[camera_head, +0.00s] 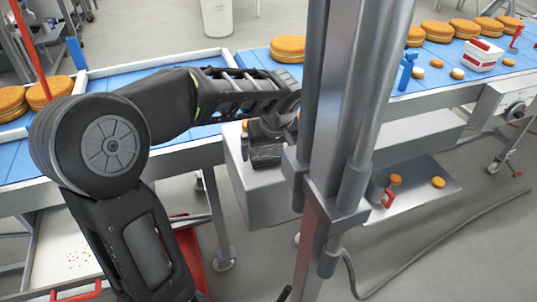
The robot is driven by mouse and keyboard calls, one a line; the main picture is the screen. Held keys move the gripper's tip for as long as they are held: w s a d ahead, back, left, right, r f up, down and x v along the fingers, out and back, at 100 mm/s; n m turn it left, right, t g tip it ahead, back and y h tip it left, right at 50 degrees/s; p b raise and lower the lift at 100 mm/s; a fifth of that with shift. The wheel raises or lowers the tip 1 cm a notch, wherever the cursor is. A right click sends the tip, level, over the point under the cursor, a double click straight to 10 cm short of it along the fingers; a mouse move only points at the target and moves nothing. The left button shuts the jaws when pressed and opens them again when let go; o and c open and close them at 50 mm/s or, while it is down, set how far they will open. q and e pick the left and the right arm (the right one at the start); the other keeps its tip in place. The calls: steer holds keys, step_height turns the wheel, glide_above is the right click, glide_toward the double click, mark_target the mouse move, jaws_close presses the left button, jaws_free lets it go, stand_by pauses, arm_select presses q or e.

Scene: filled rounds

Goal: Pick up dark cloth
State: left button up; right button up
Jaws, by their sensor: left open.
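A dark, ribbed patch that looks like the dark cloth (267,157) lies on top of a grey metal box (262,205) beside the conveyor. My left arm reaches in from the lower left, and its forearm passes over the blue belt. My left gripper (264,138) points down right at the dark cloth and is open. One finger shows at its left side; the other side is partly hidden near the metal posts. I cannot tell whether the fingers touch the cloth. My right gripper is not in view.
Thick upright metal posts (345,110) stand close to the gripper's right and block the view behind. Blue conveyor belts (435,62) carry several round filled cakes (288,48). A low metal plate (415,190) holds small round pieces. A cable (440,238) lies on the floor.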

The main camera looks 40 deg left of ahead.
arm_select(q)
steer(key=shift+c, duration=0.4)
steer(key=c, duration=1.1)
